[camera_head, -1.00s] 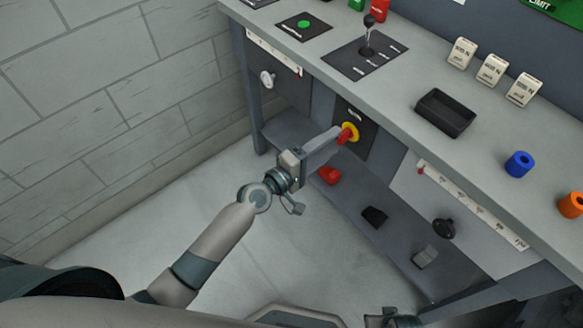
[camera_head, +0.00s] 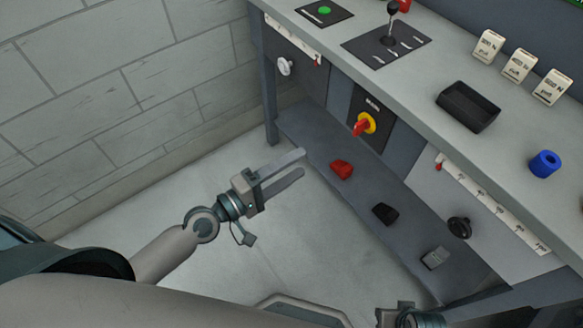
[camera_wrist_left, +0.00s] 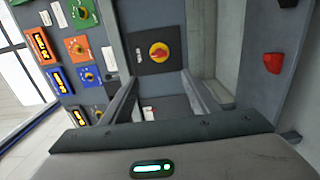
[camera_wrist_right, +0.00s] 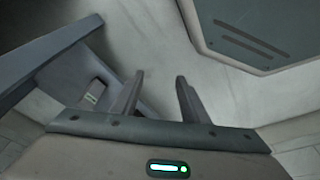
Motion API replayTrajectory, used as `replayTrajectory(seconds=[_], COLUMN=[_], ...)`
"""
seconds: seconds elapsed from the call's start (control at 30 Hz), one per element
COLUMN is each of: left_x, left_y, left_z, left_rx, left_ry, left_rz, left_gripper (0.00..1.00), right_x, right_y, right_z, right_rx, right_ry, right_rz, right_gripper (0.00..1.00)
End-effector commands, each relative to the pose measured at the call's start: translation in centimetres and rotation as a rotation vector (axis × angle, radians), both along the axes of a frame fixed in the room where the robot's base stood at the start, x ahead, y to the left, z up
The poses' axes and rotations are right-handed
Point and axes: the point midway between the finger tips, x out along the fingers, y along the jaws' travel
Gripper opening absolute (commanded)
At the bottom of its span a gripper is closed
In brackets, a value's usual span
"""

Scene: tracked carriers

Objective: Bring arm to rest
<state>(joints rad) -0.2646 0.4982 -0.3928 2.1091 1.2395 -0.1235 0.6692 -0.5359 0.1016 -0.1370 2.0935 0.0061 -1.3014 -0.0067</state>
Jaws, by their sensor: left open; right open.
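My left gripper (camera_head: 296,167) is open and empty over the floor in front of the bench, apart from everything. Its fingers point toward the bench, and they also show in the left wrist view (camera_wrist_left: 160,92). The red handle on a yellow disc (camera_head: 364,124) sits on a dark panel of the bench front, clear of the fingers. It also shows in the left wrist view (camera_wrist_left: 159,52). My right gripper is only partly seen at the bottom edge of the head view. In the right wrist view its two fingers (camera_wrist_right: 158,80) are apart with nothing between them.
The bench top (camera_head: 410,85) carries a black tray (camera_head: 468,106), a blue ring (camera_head: 545,164), a lever and white cards. A lower shelf (camera_head: 312,142) holds a red block (camera_head: 342,169), a black block (camera_head: 385,213) and a grey block (camera_head: 435,258). A block wall stands at left.

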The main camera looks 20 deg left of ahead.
Motion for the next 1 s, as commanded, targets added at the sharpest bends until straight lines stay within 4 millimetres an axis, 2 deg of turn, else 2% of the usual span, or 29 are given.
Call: replayTrajectory(seconds=[0.73,0.87,0.97,1.0], left_x=[-0.1,0.3,0.6,0.7], left_y=[0.3,0.7,1.4,1.8], left_z=[-0.3,-2.0,-4.9,-6.5], left_rx=[0.015,0.090,0.212,0.277], left_ry=[-0.002,-0.008,-0.013,-0.013], left_rz=[0.005,0.025,0.049,0.057], left_gripper=[0.55,0.55,0.55,0.55], right_x=[0.1,0.4,0.9,1.1], right_y=[0.1,0.2,0.4,0.6], right_z=[0.2,-0.4,-1.4,-2.0], right_rx=[0.001,0.004,0.009,0.011], right_ry=[-0.002,-0.011,-0.025,-0.032], right_rz=[0.001,0.002,0.003,0.005], right_gripper=[0.41,0.41,0.41,0.41])
